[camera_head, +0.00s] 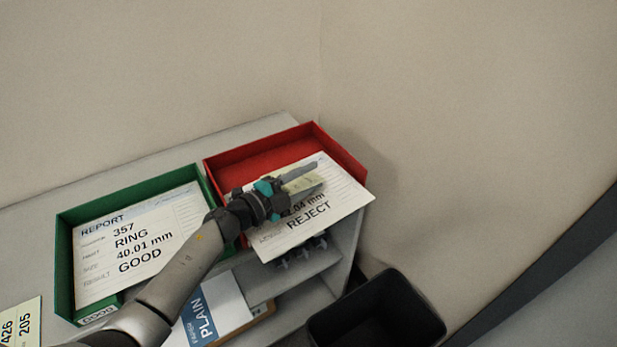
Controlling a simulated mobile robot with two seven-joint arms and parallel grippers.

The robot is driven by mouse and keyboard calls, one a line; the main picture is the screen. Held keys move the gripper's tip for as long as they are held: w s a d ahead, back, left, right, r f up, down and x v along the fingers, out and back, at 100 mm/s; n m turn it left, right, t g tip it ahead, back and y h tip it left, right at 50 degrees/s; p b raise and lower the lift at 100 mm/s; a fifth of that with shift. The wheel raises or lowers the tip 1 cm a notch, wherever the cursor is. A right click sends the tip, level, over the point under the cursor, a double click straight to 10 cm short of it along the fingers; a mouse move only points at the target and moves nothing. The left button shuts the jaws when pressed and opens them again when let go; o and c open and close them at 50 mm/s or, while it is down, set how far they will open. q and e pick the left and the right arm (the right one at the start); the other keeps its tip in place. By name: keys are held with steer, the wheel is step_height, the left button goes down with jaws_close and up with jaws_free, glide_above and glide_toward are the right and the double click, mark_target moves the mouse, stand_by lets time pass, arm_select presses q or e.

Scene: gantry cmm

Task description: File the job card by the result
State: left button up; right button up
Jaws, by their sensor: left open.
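My left gripper (300,180) is open above the red tray (240,162) at the back right. A small pale yellow card (299,184) shows between and below its fingers; the gripper hides part of it, and I cannot tell whether the fingers touch it. Under it lies a white report sheet (341,203) reading REJECT, tilted and sticking out over the red tray's front edge. The green tray (64,262), left of the red one, holds a report (135,243) reading 357, RING, 40.01 mm, GOOD. My right gripper is out of view.
A yellow card (22,325) with 426 and 205 lies at the lower left edge. A black bin (376,318) stands at the lower right. Walls rise close behind and right of the trays.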

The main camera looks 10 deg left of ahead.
arm_select(q)
steer(key=o, duration=0.3)
steer(key=shift+o, duration=0.2)
step_height(320, 180, up, 20)
steer(key=p, duration=1.3)
